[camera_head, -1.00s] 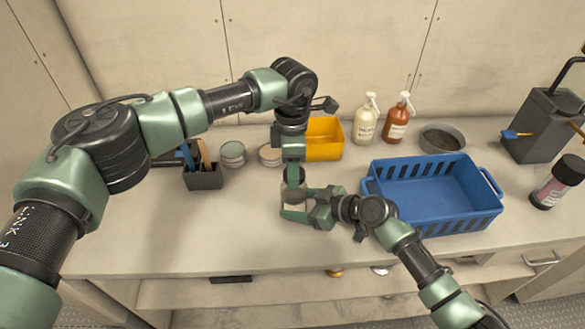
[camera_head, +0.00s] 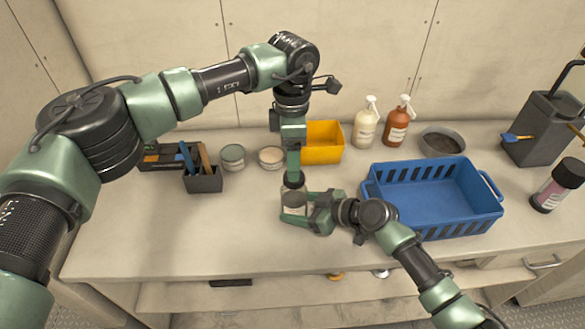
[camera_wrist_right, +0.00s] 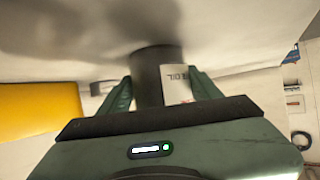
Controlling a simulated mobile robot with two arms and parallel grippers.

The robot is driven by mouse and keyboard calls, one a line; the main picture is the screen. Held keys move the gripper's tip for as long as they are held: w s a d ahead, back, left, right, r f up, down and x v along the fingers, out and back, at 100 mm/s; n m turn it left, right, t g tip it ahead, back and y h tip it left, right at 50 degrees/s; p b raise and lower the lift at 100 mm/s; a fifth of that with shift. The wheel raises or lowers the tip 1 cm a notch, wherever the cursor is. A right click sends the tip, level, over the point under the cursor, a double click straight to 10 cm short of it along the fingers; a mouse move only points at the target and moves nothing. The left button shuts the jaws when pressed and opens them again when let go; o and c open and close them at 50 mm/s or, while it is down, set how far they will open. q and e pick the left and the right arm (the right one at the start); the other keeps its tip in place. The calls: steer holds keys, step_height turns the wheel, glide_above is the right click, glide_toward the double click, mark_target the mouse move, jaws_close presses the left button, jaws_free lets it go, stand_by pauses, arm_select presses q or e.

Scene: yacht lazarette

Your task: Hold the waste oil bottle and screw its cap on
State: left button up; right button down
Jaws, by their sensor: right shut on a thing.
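The waste oil bottle (camera_head: 292,207) stands near the front middle of the bench, mostly hidden by my grippers. My right gripper (camera_head: 296,210) is shut on its body from the right. The right wrist view shows the dark grey bottle (camera_wrist_right: 150,80) between the two fingers, with a white label reading "OIL". My left gripper (camera_head: 293,178) points straight down directly above the bottle. A small dark round shape, perhaps the cap, shows at its fingertips. I cannot tell whether the fingers are closed on it or whether it touches the bottle neck.
A blue basket (camera_head: 375,208) stands right of my right gripper. A yellow bin (camera_head: 326,140), two pump bottles and a grey bowl (camera_head: 441,142) are behind. Two round tins and a dark tool holder (camera_head: 203,181) are at left. The bench front left is clear.

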arm_select(q)
step_height(320, 180, up, 7)
steer(key=shift+f, duration=0.15)
arm_select(e)
steer(key=shift+c, duration=1.2)
jaws_free()
